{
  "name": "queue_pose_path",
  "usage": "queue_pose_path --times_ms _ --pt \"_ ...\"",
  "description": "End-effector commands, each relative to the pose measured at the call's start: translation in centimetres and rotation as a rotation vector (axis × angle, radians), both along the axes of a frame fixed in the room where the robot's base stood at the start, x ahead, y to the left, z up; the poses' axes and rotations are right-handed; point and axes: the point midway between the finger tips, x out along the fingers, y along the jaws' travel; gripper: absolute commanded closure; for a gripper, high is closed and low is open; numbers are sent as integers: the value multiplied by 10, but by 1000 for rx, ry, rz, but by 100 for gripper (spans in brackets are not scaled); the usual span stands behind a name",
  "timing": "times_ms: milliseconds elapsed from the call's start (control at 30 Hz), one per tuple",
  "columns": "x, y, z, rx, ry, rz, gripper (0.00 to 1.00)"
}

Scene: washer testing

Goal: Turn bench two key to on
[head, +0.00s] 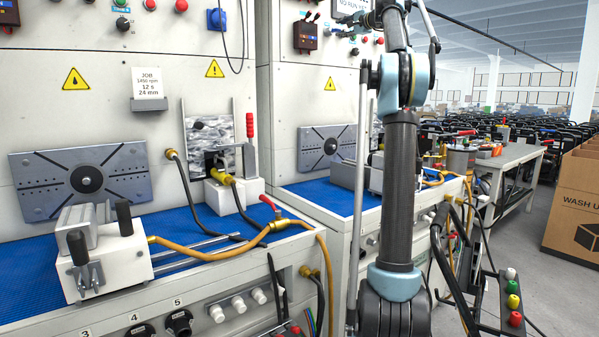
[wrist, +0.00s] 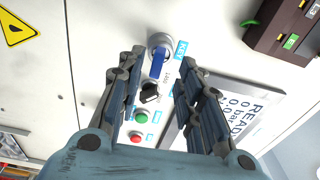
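The blue key (wrist: 158,62) sits in a round grey switch on the white panel, beside a small blue label reading KEY (wrist: 181,49). In the wrist view, my gripper (wrist: 162,57) is open, with one finger on each side of the key. A gap shows between the key and each finger, and nothing is held. How far the fingertips are from the panel I cannot tell. I cannot make out this key there.
Beside the key are a black knob (wrist: 150,93), a green button (wrist: 141,117), a red button (wrist: 136,138) and a display sign (wrist: 262,105). A dark box (wrist: 288,30) juts from the panel. The nearer bench has its own blue switch (head: 217,19).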

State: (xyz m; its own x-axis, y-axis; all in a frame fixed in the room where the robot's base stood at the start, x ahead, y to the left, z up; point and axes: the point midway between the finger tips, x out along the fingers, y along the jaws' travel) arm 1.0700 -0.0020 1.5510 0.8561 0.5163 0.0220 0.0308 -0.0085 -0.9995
Motion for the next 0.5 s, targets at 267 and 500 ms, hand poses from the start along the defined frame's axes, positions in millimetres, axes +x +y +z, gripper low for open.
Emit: queue_pose_path --times_ms 267,500 --pt "-34 -22 -2 0 0 -2 67" --pt "-55 -34 -2 0 1 -1 67"
